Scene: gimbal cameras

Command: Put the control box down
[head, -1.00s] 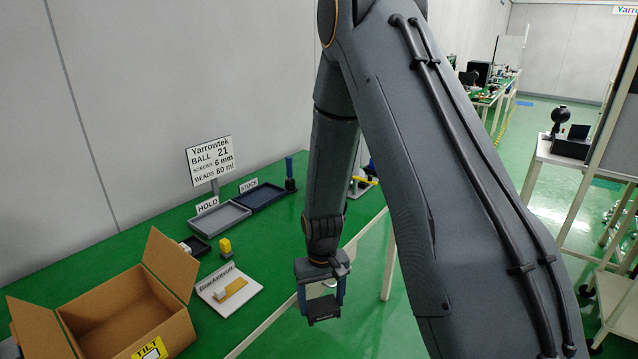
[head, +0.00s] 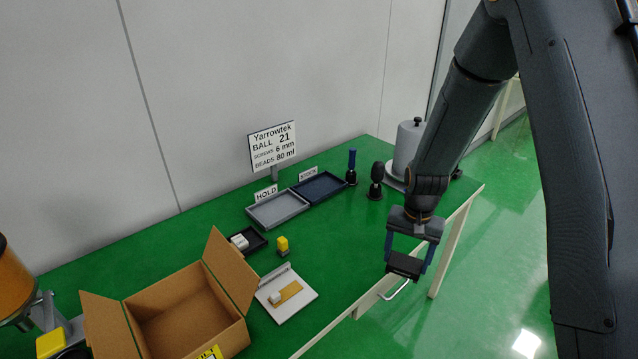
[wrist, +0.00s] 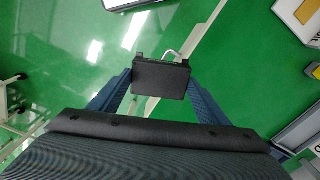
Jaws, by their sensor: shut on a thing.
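The control box, a small flat black box (head: 404,264), is between the two blue fingers of my gripper (head: 408,262). My gripper is shut on it and holds it in the air, around the front edge of the green table (head: 355,228) in the head view. A pale curved piece sticks out below the box. In the wrist view the black box (wrist: 161,79) sits between the fingertips, with the pale loop at its far side and the green floor behind it.
A grey HOLD tray (head: 279,222) and a dark blue STOCK tray (head: 333,198) lie near the wall. An open carton (head: 240,335), a white board (head: 305,308) and a yellow block (head: 283,243) stand left. Bare green tabletop lies between the trays and my gripper.

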